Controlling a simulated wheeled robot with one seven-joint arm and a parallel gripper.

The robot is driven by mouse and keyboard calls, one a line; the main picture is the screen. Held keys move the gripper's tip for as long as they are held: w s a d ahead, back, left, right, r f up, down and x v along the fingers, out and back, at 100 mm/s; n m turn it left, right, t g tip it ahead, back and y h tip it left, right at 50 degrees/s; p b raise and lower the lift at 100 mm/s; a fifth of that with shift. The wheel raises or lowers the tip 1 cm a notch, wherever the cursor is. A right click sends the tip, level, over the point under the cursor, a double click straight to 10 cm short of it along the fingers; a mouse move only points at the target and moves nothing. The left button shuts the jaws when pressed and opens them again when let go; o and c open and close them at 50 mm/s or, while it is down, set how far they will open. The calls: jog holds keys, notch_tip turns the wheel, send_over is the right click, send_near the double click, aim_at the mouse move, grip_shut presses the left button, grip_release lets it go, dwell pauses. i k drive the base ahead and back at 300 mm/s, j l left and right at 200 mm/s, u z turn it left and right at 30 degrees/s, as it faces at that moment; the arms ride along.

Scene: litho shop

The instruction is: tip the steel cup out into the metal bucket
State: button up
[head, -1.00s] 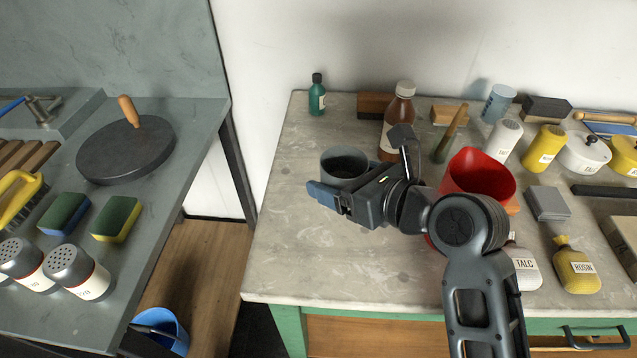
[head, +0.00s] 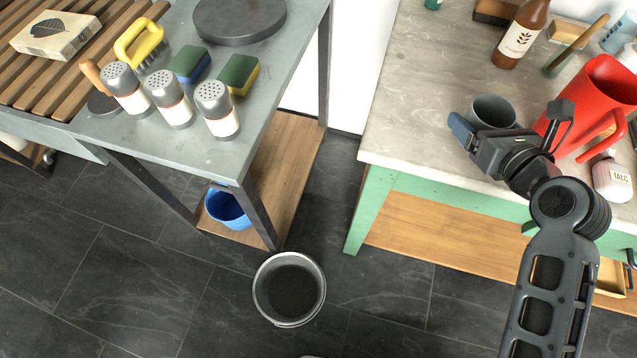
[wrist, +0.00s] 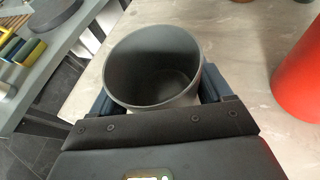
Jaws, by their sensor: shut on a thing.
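The steel cup (head: 494,110) is grey and open-topped. My gripper (head: 476,128) is shut on it at the front left part of the stone-topped bench. In the wrist view the cup (wrist: 152,62) stands between the two fingers with its mouth facing the camera. Its inside looks grey and shaded, and I cannot tell what it holds. Whether its base touches the bench top is hidden. The metal bucket (head: 262,292) stands upright on the dark tiled floor, left of the bench and well below the cup. Its inside is dark.
A red jug (head: 606,88) stands close right of the cup, with a talc bottle (head: 612,180) near it. A brown bottle (head: 520,38) is behind. The bench's front left corner (head: 372,150) and a grey table (head: 275,75) flank a gap. A blue bucket (head: 226,207) sits on a low shelf.

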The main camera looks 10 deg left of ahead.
aim_at(288, 288)
jog(key=l+u, duration=0.2)
jog(key=u, duration=0.25)
jog(key=l+u, duration=0.2)
jog(key=u, duration=0.2)
jog(key=k+l+u, duration=0.15)
jog(key=u, duration=0.3)
jog(key=k+l+u, duration=0.1)
jog(key=u, duration=0.35)
jog(key=k+l+u, duration=0.1)
jog(key=u, duration=0.3)
jog(key=k+l+u, duration=0.15)
jog(key=u, duration=0.3)
